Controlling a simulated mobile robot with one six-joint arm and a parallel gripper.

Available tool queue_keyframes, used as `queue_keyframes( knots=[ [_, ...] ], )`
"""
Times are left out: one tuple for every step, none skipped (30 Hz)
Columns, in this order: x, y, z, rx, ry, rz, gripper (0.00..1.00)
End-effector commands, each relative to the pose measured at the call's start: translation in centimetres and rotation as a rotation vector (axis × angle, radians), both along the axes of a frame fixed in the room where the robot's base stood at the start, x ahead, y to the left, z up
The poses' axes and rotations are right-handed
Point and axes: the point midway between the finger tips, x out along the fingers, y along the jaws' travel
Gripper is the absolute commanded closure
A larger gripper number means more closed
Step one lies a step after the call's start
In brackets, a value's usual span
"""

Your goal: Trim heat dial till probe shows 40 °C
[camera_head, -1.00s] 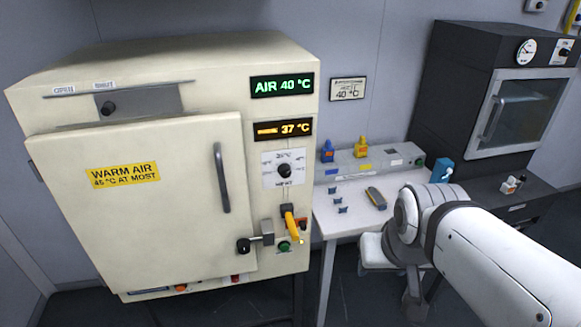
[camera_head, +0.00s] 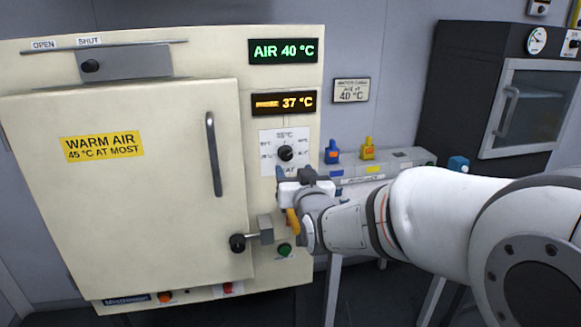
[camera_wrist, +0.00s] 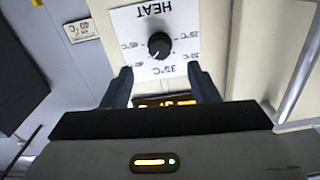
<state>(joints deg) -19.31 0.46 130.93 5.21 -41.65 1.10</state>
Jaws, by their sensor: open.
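The heat dial (camera_head: 286,153) is a black knob on a white scale plate on the cream oven's front; it also shows in the wrist view (camera_wrist: 159,46), where its lettering is upside down. The probe display (camera_head: 284,103) glows amber and reads 37 °C. Above it the green air display (camera_head: 284,51) reads AIR 40 °C. My gripper (camera_head: 294,173) is in front of the oven, just below the dial, covering part of the HEAT label. In the wrist view my fingers (camera_wrist: 160,70) are spread and empty, with the dial beyond their tips, apart from them.
The oven door (camera_head: 130,200) is closed, with a vertical handle (camera_head: 213,155) left of the dial. A latch (camera_head: 250,238), a yellow part (camera_head: 293,222) and a green button (camera_head: 285,250) sit below my gripper. A bench and a dark oven (camera_head: 500,100) stand right.

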Motion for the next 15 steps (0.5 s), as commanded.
queue_keyframes(
  knots=[
    [0.6, 0.2, 0.1, 0.000, 0.000, 0.000, 0.46],
    [1.0, 0.3, 0.1, 0.000, 0.001, 0.000, 0.46],
    [1.6, 0.4, 0.1, -0.001, 0.002, -0.001, 0.46],
    [2.0, 0.6, 0.1, -0.001, 0.002, -0.001, 0.46],
    [2.5, 0.7, 0.1, -0.001, 0.002, -0.001, 0.46],
    [3.1, 0.9, 0.1, -0.001, 0.002, -0.001, 0.46],
    [3.6, 1.0, 0.1, -0.001, 0.003, -0.001, 0.46],
    [4.0, 1.1, 0.1, -0.001, 0.003, -0.001, 0.46],
    [4.5, 1.3, 0.1, -0.001, 0.003, -0.001, 0.46],
    [4.9, 1.4, 0.1, -0.001, 0.003, -0.001, 0.46],
    [5.3, 1.5, 0.1, -0.001, 0.003, 0.000, 0.46],
    [5.7, 1.6, 0.1, -0.001, 0.003, 0.000, 0.46],
    [5.9, 1.7, 0.1, -0.001, 0.004, 0.000, 0.46],
    [6.1, 1.8, 0.1, -0.001, 0.004, 0.000, 0.46],
    [6.4, 1.8, 0.1, -0.001, 0.003, 0.000, 0.46]
  ],
)
